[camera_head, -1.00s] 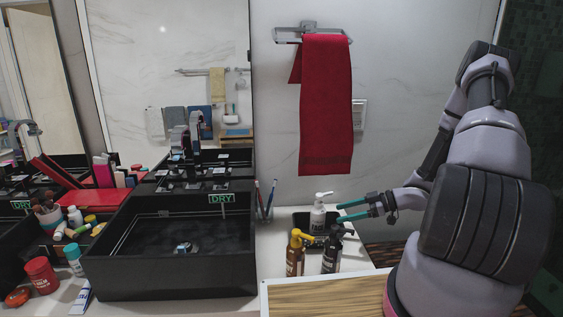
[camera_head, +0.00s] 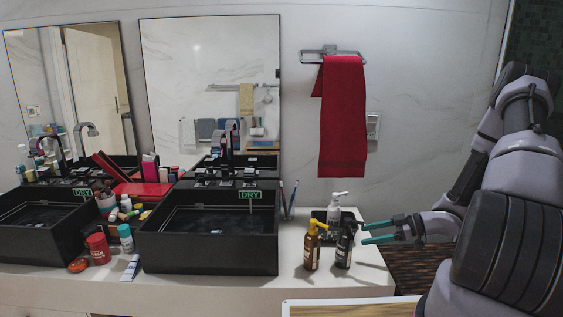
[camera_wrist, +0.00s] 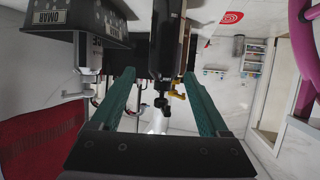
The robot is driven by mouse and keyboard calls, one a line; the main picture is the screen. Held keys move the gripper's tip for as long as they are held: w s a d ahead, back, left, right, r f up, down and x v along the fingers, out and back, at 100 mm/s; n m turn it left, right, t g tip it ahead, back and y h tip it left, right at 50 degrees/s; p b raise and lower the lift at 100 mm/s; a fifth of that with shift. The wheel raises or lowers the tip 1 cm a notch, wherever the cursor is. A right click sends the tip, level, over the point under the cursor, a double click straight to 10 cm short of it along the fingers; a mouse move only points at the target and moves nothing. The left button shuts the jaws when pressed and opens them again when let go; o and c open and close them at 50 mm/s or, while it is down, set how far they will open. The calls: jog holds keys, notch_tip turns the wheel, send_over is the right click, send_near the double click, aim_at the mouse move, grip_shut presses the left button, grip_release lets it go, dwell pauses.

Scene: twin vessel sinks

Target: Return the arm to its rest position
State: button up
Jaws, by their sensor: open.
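My gripper (camera_head: 364,233) is at the right end of the counter in the head view, its two green fingers apart and pointing left. Its tips are just right of a dark bottle with a black pump (camera_head: 344,250); I cannot tell whether they touch it. In the wrist view the open fingers (camera_wrist: 158,73) have nothing clamped between them. The black pump (camera_wrist: 161,103) shows upside down in the gap between them, with a yellow pump (camera_wrist: 178,88) beside it. My arm reaches in from the right edge of the head view.
An amber bottle with a yellow pump (camera_head: 312,250) stands left of the dark one. A white pump bottle (camera_head: 334,212) is behind, at a black tray (camera_head: 319,214). A red towel (camera_head: 342,120) hangs above. Black sinks (camera_head: 208,254) and toiletries fill the left. A wooden-topped surface (camera_head: 352,309) is in front.

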jog(key=w+d+r+m+t+h, duration=0.2)
jog(key=w+d+r+h, duration=0.25)
jog(key=r, duration=0.25)
jog(key=w+d+r+m+t+h, duration=0.2)
jog(key=w+d+r+m+h, duration=0.15)
jog(key=w+r, duration=0.25)
notch_tip(320, 180, up, 16)
jog(key=s+d+m+t+h, duration=0.1)
jog(key=s+d+m+h, duration=0.2)
jog(key=m+h, duration=0.25)
jog(key=s+a+r+m+h, duration=0.2)
jog(key=s+a+r+m, duration=0.25)
jog(key=s+r, duration=0.65)
jog(key=s+a+r+m+y, duration=0.1)
jog(key=s+a+m+y, duration=0.1)
jog(key=s+a, duration=0.3)
jog(key=s+a+r+m+g+y, duration=0.1)
jog(key=s+a, duration=0.4)
jog(key=s, duration=0.6)
jog(key=shift+r+m+g+y, duration=0.3)
jog(key=shift+r+m+y, duration=0.05)
jog(key=shift+r+y, duration=0.35)
